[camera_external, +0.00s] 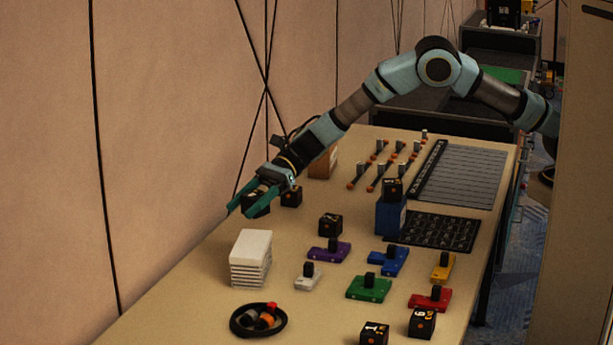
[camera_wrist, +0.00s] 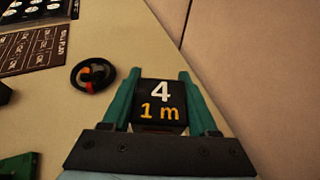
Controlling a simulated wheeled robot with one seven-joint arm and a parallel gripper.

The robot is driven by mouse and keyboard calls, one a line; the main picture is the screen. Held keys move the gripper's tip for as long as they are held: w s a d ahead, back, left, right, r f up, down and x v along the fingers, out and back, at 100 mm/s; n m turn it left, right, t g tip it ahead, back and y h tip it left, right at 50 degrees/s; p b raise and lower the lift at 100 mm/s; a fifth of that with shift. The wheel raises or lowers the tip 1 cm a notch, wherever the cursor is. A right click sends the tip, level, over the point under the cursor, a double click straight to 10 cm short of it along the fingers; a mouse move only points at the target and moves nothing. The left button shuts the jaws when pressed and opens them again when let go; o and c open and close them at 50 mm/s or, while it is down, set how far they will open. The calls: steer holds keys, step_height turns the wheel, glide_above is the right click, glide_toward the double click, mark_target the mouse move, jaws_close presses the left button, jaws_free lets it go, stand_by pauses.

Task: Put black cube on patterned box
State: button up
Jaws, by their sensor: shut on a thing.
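My gripper (camera_external: 242,205) reaches to the wall side of the table with its green fingers shut on a black cube (camera_external: 258,205). In the wrist view the held cube (camera_wrist: 160,104) shows a white "4" and orange "1 m" between the fingertips (camera_wrist: 160,76). I cannot tell from the external view whether it touches the table. No box shows a clear pattern. A blue box (camera_external: 390,218) stands right of the gripper with a black cube (camera_external: 392,189) on top. An orange-brown box (camera_external: 322,164) stands behind the gripper, partly hidden by my arm.
Other black cubes (camera_external: 291,196) (camera_external: 330,224) (camera_external: 422,323) stand about the table. A white stack (camera_external: 250,258) and a round black dish (camera_external: 240,330) are nearer the front. Several coloured blocks (camera_external: 368,289) with black knobs fill the middle. A black grid tray (camera_external: 440,230) lies at the right.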

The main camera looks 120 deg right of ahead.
mark_target(247, 241)
step_height(247, 241, down, 6)
steer(key=shift+d+r+p, duration=0.1)
steer(key=shift+r+p, duration=0.15)
steer(key=shift+p, duration=0.45)
steer(key=shift+f, duration=0.15)
steer(key=shift+f+b, duration=0.2)
steer(key=shift+b, duration=0.15)
steer(key=o, duration=1.4)
steer(key=shift+r, duration=0.1)
